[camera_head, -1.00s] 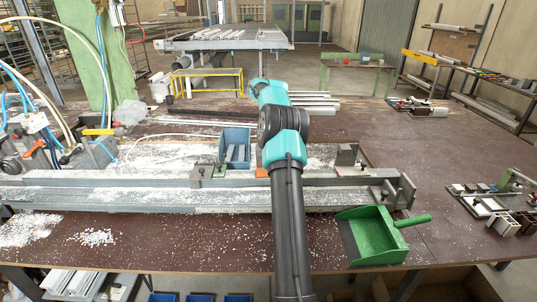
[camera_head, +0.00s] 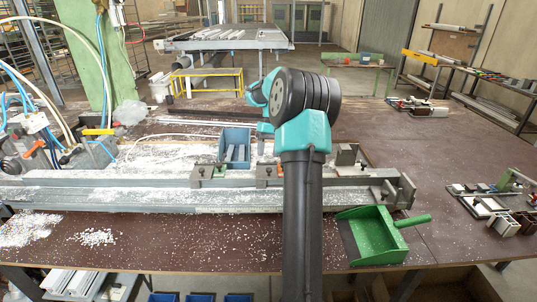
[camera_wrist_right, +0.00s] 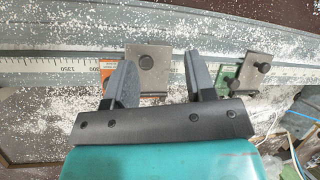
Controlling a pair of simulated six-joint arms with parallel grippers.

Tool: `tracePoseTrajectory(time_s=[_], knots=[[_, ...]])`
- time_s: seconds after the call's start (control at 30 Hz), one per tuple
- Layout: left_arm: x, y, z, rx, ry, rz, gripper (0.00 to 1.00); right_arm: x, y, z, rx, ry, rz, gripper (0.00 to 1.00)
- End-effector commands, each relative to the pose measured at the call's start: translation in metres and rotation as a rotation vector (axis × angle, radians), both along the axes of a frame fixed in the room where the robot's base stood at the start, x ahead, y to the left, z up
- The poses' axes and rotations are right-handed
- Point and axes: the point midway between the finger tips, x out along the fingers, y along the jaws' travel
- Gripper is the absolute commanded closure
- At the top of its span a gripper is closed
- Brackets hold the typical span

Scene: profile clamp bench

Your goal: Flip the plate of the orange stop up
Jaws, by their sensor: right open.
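The orange stop (camera_head: 262,184) sits on the long rail, partly hidden by my right arm in the head view. Its grey metal plate (camera_wrist_right: 148,70) with a dark knob shows in the right wrist view, reaching over the rail's scale. The green stop (camera_wrist_right: 227,80) beside it has a similar plate (camera_wrist_right: 250,70). My right gripper (camera_wrist_right: 158,68) points down with its two fingers wide apart and nothing between them but the view of the plate. In the head view it hangs (camera_head: 263,146) behind the rail, mostly covered by my own wrist. My left gripper is out of view.
A blue bin (camera_head: 235,148) stands behind the rail between the stops. A metal end block (camera_head: 398,190) closes the rail's right end. A green dustpan (camera_head: 372,236) lies in front. White chips cover the rail and bench.

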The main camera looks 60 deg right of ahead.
Motion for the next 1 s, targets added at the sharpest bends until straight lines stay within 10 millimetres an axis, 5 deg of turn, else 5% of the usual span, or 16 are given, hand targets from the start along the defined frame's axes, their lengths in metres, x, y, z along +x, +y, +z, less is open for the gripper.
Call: tracePoseTrajectory(time_s=[0.27, 0.77, 1.0], knots=[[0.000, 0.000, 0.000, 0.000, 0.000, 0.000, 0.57, -0.010, 0.022, 0.002, 0.000, 0.000, -0.001, 0.50], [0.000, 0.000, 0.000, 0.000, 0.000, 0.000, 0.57, -0.010, 0.023, 0.002, 0.000, 0.000, 0.000, 0.50], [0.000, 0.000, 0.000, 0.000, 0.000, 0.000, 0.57, 0.022, 0.048, -0.017, 0.014, -0.033, 0.035, 0.50]])
